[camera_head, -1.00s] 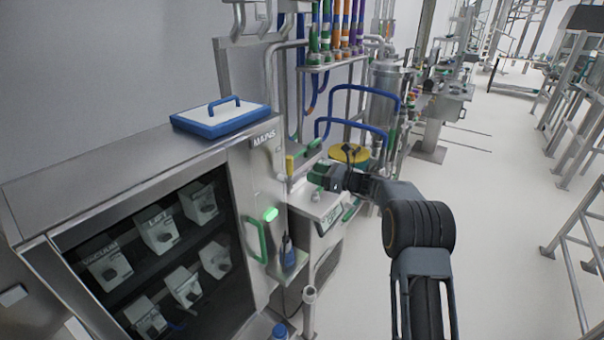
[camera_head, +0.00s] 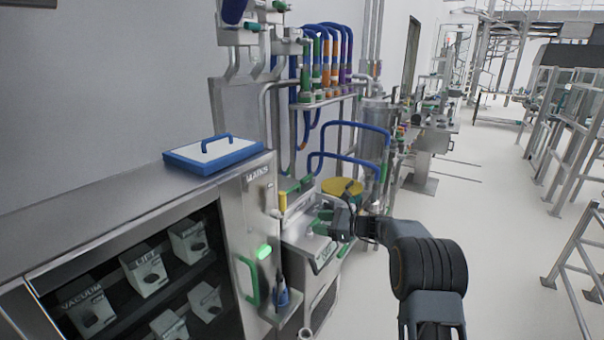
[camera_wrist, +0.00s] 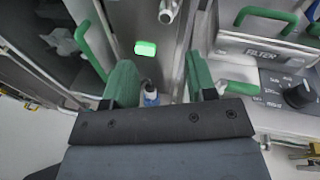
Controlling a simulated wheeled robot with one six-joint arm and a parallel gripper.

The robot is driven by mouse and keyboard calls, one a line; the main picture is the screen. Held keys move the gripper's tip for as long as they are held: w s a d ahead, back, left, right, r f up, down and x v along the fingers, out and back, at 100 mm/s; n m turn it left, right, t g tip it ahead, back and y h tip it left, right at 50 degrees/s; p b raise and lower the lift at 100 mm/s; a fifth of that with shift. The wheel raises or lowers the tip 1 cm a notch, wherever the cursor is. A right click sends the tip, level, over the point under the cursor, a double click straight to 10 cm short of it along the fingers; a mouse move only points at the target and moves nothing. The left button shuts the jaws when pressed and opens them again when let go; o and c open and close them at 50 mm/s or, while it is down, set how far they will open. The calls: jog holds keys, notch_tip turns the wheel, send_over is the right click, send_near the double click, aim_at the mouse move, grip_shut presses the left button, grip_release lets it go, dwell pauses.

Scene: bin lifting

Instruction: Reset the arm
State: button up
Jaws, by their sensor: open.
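My gripper (camera_head: 322,222) is in front of the steel machine with the yellow-topped drum behind it. My dark arm reaches to it from the lower right in the head view. In the wrist view my gripper (camera_wrist: 162,75) shows two green fingers spread apart, with nothing between their tips. A blue bottle (camera_wrist: 151,92) shows beyond the gap, apart from the fingers. A lit green button (camera_wrist: 145,48) is on the cabinet panel farther away.
The steel MAINS cabinet (camera_head: 130,205) stands at left with a blue-and-white lidded tray (camera_head: 212,154) on top. A FILTER drawer (camera_wrist: 262,52) and a black knob (camera_wrist: 298,95) are right of the fingers. A yellow-topped drum (camera_head: 342,186) stands behind. Open floor lies at right.

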jog(key=s+d+f+n+g+h, duration=0.1)
jog(key=s+f+n+g+h, duration=0.2)
jog(key=s+n, duration=0.35)
jog(key=s+f+n+g+h, duration=0.2)
jog(key=s+f+n+h, duration=0.15)
jog(key=s, duration=0.55)
jog(key=s+d+r+n+h, duration=0.2)
jog(key=s+n, duration=0.1)
jog(key=s, duration=0.4)
jog(key=s+d+r+n+t+h, duration=0.1)
jog(key=s+d+r+n+h, duration=0.1)
jog(key=s, duration=0.4)
jog(key=s+d+r+n+t+h, duration=0.1)
jog(key=s+d+r+n+h, duration=0.1)
jog(key=s, duration=0.5)
jog(key=r+n+h, duration=0.1)
jog(key=n+h, duration=0.1)
jog(key=n, duration=0.1)
jog(key=shift+s+r+n, duration=0.2)
jog(key=shift+s+n, duration=0.1)
jog(key=shift+h, duration=0.25)
